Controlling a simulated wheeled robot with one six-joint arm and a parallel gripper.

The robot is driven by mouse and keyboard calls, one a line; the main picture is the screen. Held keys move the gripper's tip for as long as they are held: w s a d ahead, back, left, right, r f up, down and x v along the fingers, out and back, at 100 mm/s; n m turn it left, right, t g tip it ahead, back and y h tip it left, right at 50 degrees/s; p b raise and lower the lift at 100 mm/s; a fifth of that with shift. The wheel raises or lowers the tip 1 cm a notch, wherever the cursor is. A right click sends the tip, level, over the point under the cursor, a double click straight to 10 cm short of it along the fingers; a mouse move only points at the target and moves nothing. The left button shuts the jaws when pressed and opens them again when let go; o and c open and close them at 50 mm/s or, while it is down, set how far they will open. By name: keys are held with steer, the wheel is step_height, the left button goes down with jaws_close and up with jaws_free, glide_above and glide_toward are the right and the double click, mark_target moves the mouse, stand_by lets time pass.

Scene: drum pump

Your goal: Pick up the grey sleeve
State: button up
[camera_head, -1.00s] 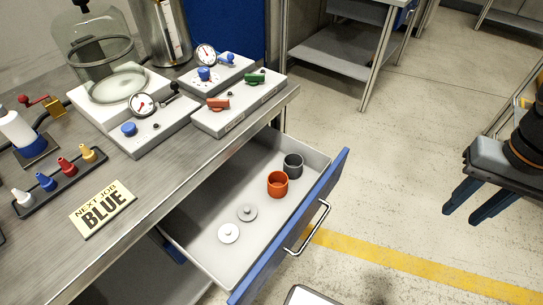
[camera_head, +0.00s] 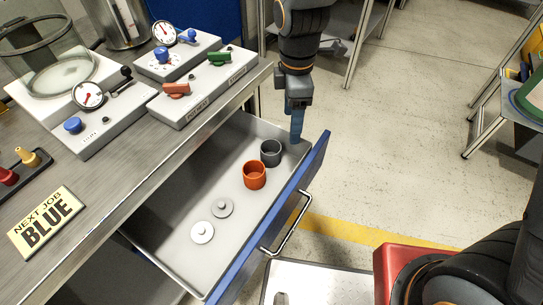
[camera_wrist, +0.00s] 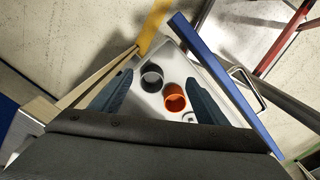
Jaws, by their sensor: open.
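The grey sleeve (camera_head: 271,152) is a dark grey open cylinder standing upright in the far end of the open drawer (camera_head: 150,222). It also shows in the wrist view (camera_wrist: 152,78), between my two fingers in the picture and a little nearer the left one. My gripper (camera_head: 296,122) points down above the drawer's far corner, behind and to the right of the sleeve in the head view. Its fingers are apart and empty in the wrist view (camera_wrist: 158,98). I see no contact with the sleeve.
An orange sleeve (camera_head: 254,174) stands close beside the grey one. Two flat knobbed discs, one grey (camera_head: 222,207) and one white (camera_head: 202,232), lie nearer in the drawer. The drawer's blue front (camera_head: 270,225) and the bench edge flank it. A sign (camera_head: 46,222) reads "NEXT JOB BLUE".

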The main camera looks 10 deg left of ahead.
steer(key=a+f+n, duration=0.3)
steer(key=a+n, duration=0.1)
steer(key=a, duration=0.1)
glide_toward(270, 152)
steer(key=s+f, duration=0.1)
steer(key=f, duration=0.1)
steer(key=s+f, duration=0.1)
steer(key=f, duration=0.1)
steer(key=s+f, duration=0.1)
steer(key=f, duration=0.1)
steer(key=shift+d+f, duration=0.15)
steer(key=shift+d, duration=0.1)
steer(key=c, duration=1.1)
